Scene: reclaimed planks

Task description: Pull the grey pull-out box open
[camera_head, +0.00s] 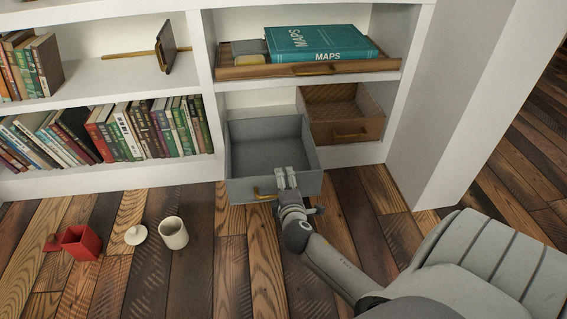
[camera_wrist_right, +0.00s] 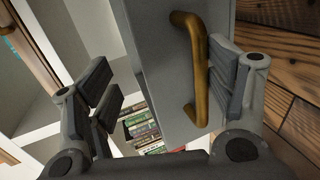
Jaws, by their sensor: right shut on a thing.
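The grey pull-out box (camera_head: 240,190) stands well out of the lower shelf compartment, its empty inside showing from above. Its brass handle (camera_head: 262,193) is on the front panel. My right gripper (camera_head: 286,178) is at the front panel, just right of the handle, and shut on the box. In the right wrist view the grey panel (camera_wrist_right: 160,50) and its brass handle (camera_wrist_right: 192,70) lie between the fingers of the right gripper (camera_wrist_right: 165,90). The right finger is close beside the handle. The exact contact cannot be made out. My left gripper is not in view.
A brown wooden box (camera_head: 345,112) sits beside the grey box in the compartment. A teal MAPS book (camera_head: 318,43) lies on a wooden tray (camera_head: 300,70) above. A red box (camera_head: 82,243), white lid (camera_head: 135,235) and cup (camera_head: 173,233) stand on the plank floor at left.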

